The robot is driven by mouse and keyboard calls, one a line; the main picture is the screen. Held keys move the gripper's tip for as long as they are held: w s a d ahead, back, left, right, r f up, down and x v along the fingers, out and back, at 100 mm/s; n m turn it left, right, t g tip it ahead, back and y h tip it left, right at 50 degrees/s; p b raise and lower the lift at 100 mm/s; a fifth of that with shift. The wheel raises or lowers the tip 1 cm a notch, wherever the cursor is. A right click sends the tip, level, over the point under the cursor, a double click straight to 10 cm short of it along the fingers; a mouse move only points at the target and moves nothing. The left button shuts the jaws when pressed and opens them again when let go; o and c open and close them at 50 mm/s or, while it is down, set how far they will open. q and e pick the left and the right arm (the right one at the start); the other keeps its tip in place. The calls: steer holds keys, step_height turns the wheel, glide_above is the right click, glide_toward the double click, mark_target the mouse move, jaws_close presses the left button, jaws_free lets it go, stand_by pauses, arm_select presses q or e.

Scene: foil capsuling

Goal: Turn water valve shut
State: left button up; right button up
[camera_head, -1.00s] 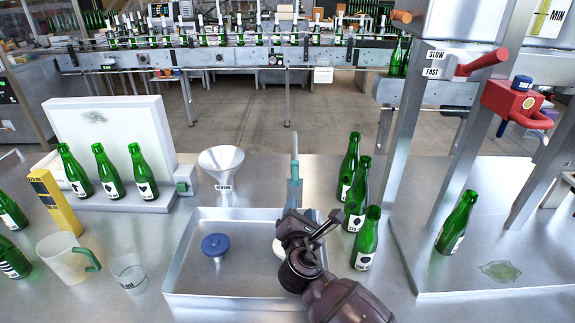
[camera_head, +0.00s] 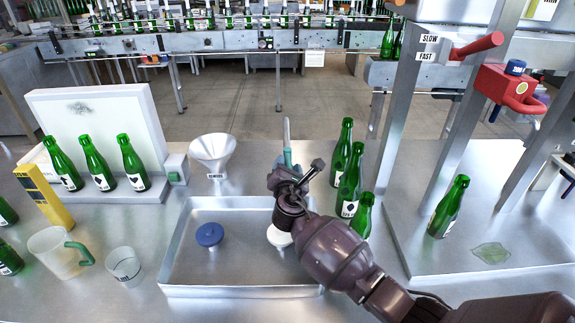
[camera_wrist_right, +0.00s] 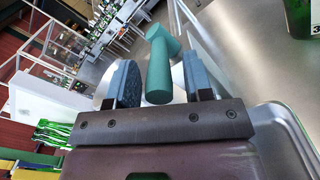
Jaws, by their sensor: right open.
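The water valve shows as a teal handle (camera_head: 286,161) on an upright grey pipe behind the shallow metal tray (camera_head: 178,268). In the right wrist view, the teal T-shaped handle (camera_wrist_right: 159,72) stands between the two finger pads. My right gripper (camera_head: 300,178) is over the tray's far right part, close to the valve, and it partly hides the valve's lower part in the head view. In the wrist view the gripper (camera_wrist_right: 160,84) is open, with its pads apart on either side of the handle. Contact cannot be told. My left gripper is not in view.
A blue knob (camera_head: 209,234) and a white round piece (camera_head: 279,237) are in the tray. Green bottles (camera_head: 349,186) stand close right of my right arm. A white funnel (camera_head: 212,152) stands behind the tray; a mug (camera_head: 57,253) and a glass (camera_head: 123,266) stand left.

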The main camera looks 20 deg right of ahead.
steer(key=shift+w+d, duration=0.1)
steer(key=shift+w, duration=0.25)
jaws_close()
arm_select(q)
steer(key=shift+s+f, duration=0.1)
